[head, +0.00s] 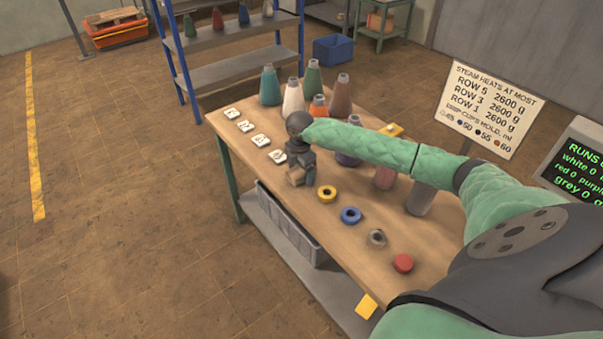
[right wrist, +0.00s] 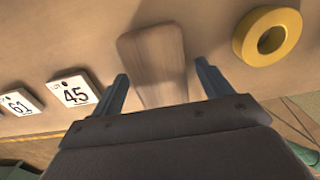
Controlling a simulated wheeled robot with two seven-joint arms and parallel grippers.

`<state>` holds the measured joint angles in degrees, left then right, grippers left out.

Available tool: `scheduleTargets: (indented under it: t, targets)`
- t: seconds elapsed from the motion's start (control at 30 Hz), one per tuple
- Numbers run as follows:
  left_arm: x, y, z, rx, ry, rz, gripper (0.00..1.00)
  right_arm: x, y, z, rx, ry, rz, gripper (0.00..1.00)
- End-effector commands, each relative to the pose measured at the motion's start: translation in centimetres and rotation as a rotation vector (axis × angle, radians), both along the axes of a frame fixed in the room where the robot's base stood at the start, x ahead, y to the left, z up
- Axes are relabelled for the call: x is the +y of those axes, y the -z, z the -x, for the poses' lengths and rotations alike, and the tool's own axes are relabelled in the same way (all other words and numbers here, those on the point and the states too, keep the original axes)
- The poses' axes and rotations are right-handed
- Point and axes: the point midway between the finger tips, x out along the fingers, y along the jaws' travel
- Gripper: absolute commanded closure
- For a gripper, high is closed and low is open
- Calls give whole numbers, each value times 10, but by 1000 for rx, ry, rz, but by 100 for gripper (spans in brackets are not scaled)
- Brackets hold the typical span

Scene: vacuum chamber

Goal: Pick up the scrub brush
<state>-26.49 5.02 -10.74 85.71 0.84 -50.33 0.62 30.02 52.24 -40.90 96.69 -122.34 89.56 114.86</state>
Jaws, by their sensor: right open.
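The scrub brush shows as a plain wooden block (right wrist: 155,60) in the right wrist view, lying on the wooden table between my right gripper's two fingers. Its bristles are not visible. In the head view my right gripper (head: 298,172) points down over the table's left edge and mostly hides the brush. The right gripper (right wrist: 160,90) is open, with a finger on each side of the brush and a gap on both sides. My left gripper is not in view.
A yellow ring (right wrist: 268,36) lies right of the brush; a blue ring (head: 350,215), a grey ring (head: 377,237) and a red disc (head: 403,263) follow along the table (head: 330,250). White number tiles (right wrist: 73,94) lie left. Coloured cones (head: 270,86) stand behind.

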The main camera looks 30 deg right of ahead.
Motion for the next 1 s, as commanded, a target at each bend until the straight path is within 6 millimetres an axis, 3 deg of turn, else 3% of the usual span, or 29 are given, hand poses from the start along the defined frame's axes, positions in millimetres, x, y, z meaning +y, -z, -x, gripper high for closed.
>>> scheduleTargets:
  t: [0.77,1.0]
  targets:
    - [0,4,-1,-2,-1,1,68,0,5,0,0,0,0,22]
    - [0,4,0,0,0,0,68,0,5,0,0,0,0,65]
